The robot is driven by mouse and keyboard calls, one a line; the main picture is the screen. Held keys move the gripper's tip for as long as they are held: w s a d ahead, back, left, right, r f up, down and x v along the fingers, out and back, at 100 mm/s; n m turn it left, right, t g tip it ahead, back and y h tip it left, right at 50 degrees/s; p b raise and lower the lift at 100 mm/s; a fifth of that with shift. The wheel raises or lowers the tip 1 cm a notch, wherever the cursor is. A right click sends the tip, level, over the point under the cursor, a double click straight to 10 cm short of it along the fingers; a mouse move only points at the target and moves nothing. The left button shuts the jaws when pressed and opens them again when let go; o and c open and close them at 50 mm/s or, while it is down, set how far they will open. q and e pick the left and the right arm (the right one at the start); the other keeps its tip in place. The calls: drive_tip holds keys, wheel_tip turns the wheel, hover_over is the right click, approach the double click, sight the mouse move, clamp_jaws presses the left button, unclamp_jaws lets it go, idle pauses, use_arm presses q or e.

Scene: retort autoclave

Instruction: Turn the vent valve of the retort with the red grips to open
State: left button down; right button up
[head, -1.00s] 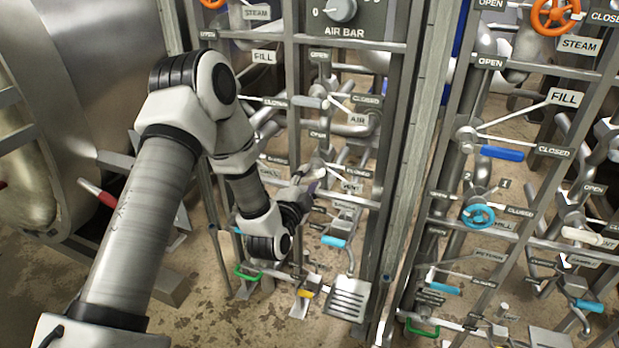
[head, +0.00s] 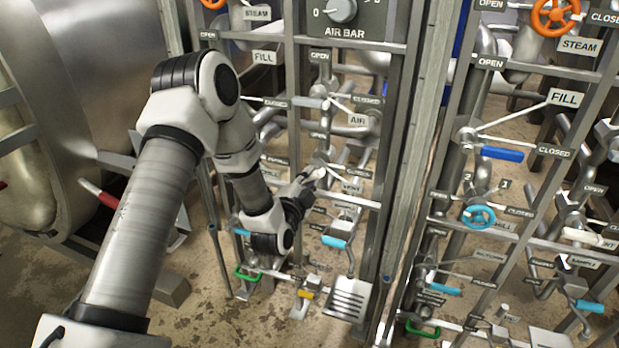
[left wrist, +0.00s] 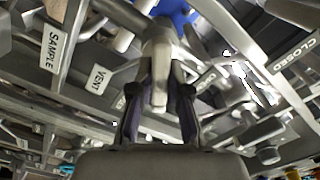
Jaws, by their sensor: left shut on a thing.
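The retort (head: 120,90) with a red-tipped grip (head: 95,192) stands at the left in the head view. Its pipe rack carries the vent valve, whose pale lever (head: 312,176) is beside the VENT tag (head: 352,187). My left gripper (head: 304,188) is at this lever. In the left wrist view, its two dark fingers (left wrist: 160,108) are on either side of the pale grey lever (left wrist: 159,82) and shut on it. The VENT tag (left wrist: 98,78) shows left of the lever. The gripper partly hides the lever in the head view. My right gripper is not in view.
A SAMPLE tag (left wrist: 57,45) and a CLOSED tag (left wrist: 295,55) show in the left wrist view. Pipes and bars crowd closely around the gripper. A light-blue handle (head: 334,242) sits below right. A second rack with a blue lever (head: 500,153) stands to the right.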

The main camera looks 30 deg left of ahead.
use_arm(q)
drive_tip(key=n, duration=0.6)
drive_tip(key=n+b, duration=0.1)
drive_tip(key=n, duration=0.4)
idle(0.3)
idle(0.4)
drive_tip(key=c, duration=1.1)
unclamp_jaws()
